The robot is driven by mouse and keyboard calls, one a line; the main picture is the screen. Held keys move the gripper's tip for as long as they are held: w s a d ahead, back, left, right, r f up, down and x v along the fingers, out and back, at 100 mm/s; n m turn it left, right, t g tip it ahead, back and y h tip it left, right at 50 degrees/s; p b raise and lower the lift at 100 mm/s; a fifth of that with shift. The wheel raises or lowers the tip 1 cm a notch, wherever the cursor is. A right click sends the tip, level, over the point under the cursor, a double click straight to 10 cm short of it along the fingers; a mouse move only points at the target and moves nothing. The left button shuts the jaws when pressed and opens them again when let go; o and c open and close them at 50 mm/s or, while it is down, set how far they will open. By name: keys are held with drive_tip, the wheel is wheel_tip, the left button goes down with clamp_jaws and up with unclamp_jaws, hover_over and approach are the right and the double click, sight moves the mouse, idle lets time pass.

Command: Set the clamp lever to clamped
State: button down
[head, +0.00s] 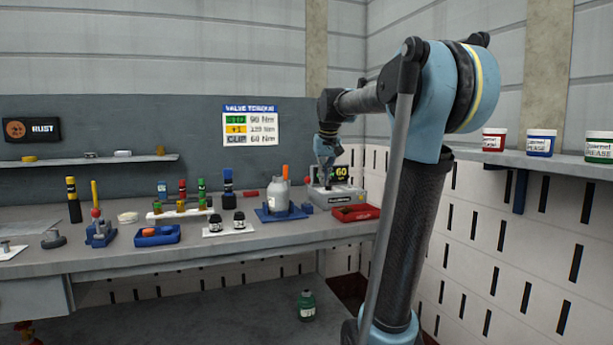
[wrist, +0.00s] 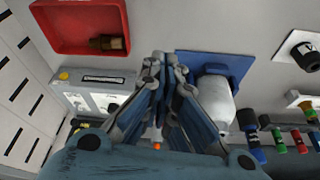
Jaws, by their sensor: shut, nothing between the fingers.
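A grey cylinder (head: 279,196) stands upright on a blue base plate (head: 265,215) on the bench; both show right of my gripper in the wrist view, the cylinder (wrist: 214,100) and the plate (wrist: 232,62). An orange handle (head: 285,171), apparently the clamp lever, stands upright behind the cylinder's top. Its lower part is hidden in the head view. A small orange spot (wrist: 157,146) shows low between my finger links; I cannot tell if it is this handle. My gripper (head: 327,182) is shut and empty, right of the cylinder and above the bench, in front of the tester.
A grey tester (head: 336,198) with a display stands right of the fixture. A red tray (head: 368,212) holding a brown piece (wrist: 106,42) is close by. Dark-capped bottles (head: 239,220), a blue tray (head: 142,237) and a yellow-handled stand (head: 100,236) are further left.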

drive_tip(key=w+a+r, duration=0.2)
drive_tip(key=w+r, duration=0.2)
drive_tip(key=w, duration=0.5)
drive_tip(key=w+a+r, duration=0.3)
drive_tip(key=w+r, duration=0.1)
drive_tip(key=w, duration=0.5)
drive_tip(key=shift+r+t, duration=0.15)
drive_tip(key=shift+t, duration=0.25)
wheel_tip(320, 180, down, 10)
drive_tip(key=shift+r, duration=0.25)
drive_tip(key=shift+s+d, duration=0.1)
